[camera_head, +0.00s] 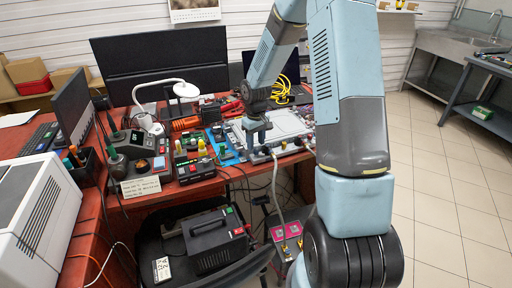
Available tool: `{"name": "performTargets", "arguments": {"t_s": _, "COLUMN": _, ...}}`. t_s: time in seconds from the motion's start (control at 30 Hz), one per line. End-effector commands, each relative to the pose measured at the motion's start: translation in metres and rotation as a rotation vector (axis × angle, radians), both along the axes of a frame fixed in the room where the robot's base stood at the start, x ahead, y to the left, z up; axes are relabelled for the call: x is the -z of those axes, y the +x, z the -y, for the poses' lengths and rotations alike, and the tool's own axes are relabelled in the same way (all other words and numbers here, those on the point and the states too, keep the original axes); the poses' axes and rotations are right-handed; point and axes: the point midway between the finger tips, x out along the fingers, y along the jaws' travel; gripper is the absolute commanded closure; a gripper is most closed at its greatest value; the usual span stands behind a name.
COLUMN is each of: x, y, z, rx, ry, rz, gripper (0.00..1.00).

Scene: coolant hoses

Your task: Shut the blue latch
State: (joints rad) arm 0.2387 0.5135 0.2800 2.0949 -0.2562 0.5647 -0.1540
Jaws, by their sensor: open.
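My gripper (257,135) is at the end of my pale blue arm, low over the front of the red workbench, pointing down. It is open and I make out nothing held in it. Just beneath and beside it is a light grey flat unit (284,124) with dark fittings along its front edge. A blue item (224,148) lies on the bench just left of my gripper. It is too small to tell whether it is the blue latch. I cannot make out a latch elsewhere, and my arm hides part of the bench on the right.
Boxes with knobs and buttons (193,168) crowd the bench (85,231) left of my gripper. A large monitor (160,62) stands behind. A grey hose (275,185) hangs at the front edge. A black chair bearing a dark power unit (215,239) stands before the bench. Tiled floor (445,190) is clear at right.

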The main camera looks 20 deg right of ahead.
Motion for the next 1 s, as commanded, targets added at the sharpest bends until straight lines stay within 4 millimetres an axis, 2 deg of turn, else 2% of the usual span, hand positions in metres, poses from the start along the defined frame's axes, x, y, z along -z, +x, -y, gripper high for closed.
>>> {"name": "performTargets", "arguments": {"t_s": 0.1, "x": -0.026, "y": 0.001, "z": 0.001, "rx": 0.002, "ry": 0.0, "rz": 0.004, "gripper": 0.54}}
{"name": "performTargets", "arguments": {"t_s": 0.3, "x": -0.064, "y": 0.001, "z": 0.001, "rx": 0.001, "ry": -0.002, "rz": 0.004, "gripper": 0.54}}
{"name": "performTargets", "arguments": {"t_s": 0.5, "x": -0.092, "y": 0.001, "z": 0.001, "rx": 0.0, "ry": -0.001, "rz": 0.001, "gripper": 0.54}}
{"name": "performTargets", "arguments": {"t_s": 0.7, "x": -0.103, "y": 0.001, "z": 0.001, "rx": 0.001, "ry": 0.0, "rz": -0.001, "gripper": 0.54}}
{"name": "performTargets", "arguments": {"t_s": 0.97, "x": -0.104, "y": 0.001, "z": 0.001, "rx": 0.001, "ry": 0.0, "rz": -0.001, "gripper": 0.54}}
{"name": "performTargets", "arguments": {"t_s": 1.0, "x": -0.104, "y": 0.001, "z": 0.001, "rx": 0.001, "ry": 0.0, "rz": -0.001, "gripper": 0.56}}
